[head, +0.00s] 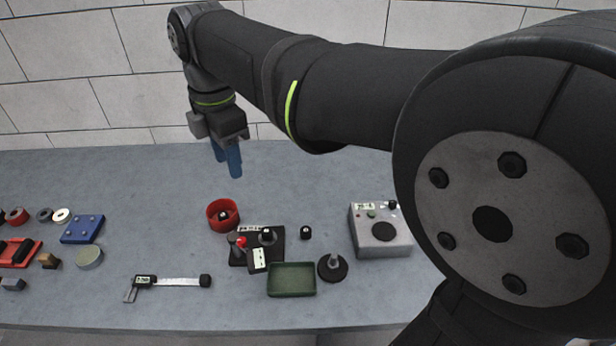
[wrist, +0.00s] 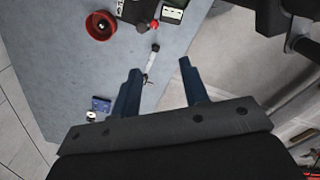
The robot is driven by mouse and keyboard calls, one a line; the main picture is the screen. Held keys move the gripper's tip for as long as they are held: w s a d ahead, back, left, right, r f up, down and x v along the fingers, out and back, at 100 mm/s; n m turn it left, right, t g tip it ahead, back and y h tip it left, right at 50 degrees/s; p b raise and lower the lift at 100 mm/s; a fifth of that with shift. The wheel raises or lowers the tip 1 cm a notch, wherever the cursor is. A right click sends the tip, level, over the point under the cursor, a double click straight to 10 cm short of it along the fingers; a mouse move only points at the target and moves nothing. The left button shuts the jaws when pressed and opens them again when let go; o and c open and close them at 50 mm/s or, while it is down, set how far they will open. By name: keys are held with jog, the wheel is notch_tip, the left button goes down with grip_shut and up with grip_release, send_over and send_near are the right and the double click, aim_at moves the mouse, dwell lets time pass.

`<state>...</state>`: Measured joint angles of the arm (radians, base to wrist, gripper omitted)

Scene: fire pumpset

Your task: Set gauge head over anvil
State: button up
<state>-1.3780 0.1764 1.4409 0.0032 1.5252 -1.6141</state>
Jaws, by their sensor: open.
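A black comparator-like base (head: 240,261) stands on the table in the head view, carrying a red knob (head: 241,242), a dark post and a small unit with a pale display (head: 258,258). The display unit, which may be the gauge head, also shows in the wrist view (wrist: 173,13). Which part is the anvil I cannot tell; a round black disc with an upright pin (head: 333,267) stands to the right. My gripper (head: 227,163) is open and empty, raised behind the red bowl. Its two blue fingers also show in the wrist view (wrist: 160,70), apart.
A red bowl (head: 212,221) holding a dark piece, a green tray (head: 291,280), a caliper (head: 178,282), a small black cylinder (head: 306,233) and a grey box (head: 365,238) surround the base. A blue block (head: 82,229) and several small parts lie left. The back left table is clear.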

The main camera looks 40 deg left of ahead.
aim_at(242, 240)
jog(key=f+n, duration=0.2)
jog(key=f, duration=0.6)
jog(key=a+f+n, duration=0.1)
jog(key=f+n, duration=0.2)
jog(key=f, duration=0.5)
jog(key=f+n, duration=0.3)
jog(key=f, duration=0.5)
jog(key=shift+s+a+f, duration=0.1)
jog(key=shift+s+a, duration=0.05)
jog(key=shift+a, duration=0.15)
grip_shut()
